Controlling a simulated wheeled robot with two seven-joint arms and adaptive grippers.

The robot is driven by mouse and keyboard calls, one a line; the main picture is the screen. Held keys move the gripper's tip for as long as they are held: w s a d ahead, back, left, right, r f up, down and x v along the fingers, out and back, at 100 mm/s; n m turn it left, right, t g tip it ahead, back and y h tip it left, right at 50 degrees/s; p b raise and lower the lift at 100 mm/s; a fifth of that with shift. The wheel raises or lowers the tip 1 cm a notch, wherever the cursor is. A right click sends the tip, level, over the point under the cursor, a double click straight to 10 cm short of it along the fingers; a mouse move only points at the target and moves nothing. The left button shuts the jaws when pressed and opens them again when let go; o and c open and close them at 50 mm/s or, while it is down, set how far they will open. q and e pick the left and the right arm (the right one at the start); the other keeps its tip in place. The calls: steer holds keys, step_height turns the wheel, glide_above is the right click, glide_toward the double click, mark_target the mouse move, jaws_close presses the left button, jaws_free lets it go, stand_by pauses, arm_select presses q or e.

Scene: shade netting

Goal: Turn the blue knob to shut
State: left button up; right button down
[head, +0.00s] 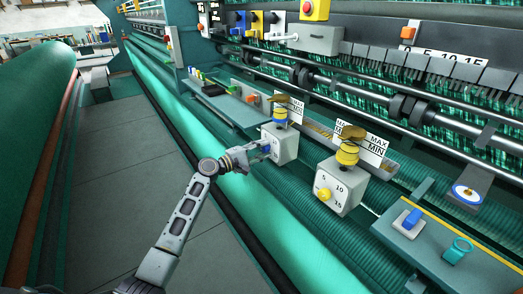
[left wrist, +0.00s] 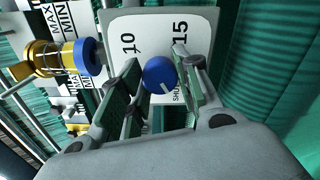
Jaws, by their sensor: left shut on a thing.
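The blue knob (left wrist: 160,74) sits on a white dial plate (left wrist: 205,25) marked 10, 15 and SHUT, seen turned sideways in the left wrist view. A short white mark on the knob points toward the lower right, near the SHUT lettering, which is partly covered by a finger. My left gripper (left wrist: 158,85) is shut on the knob, one finger on each side. In the head view the left gripper (head: 262,151) reaches the front of the white box (head: 285,144), and the blue knob (head: 266,148) shows only in part. My right gripper is not in view.
A similar white box (head: 345,188) with a yellow knob (head: 323,194) stands to the right. Green rolls run alongside; grey floor (head: 120,180) is clear at left.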

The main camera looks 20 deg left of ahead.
arm_select(q)
steer(key=o, duration=1)
steer(key=v, duration=1.2)
steer(key=shift+a, duration=0.1)
stand_by(0.4)
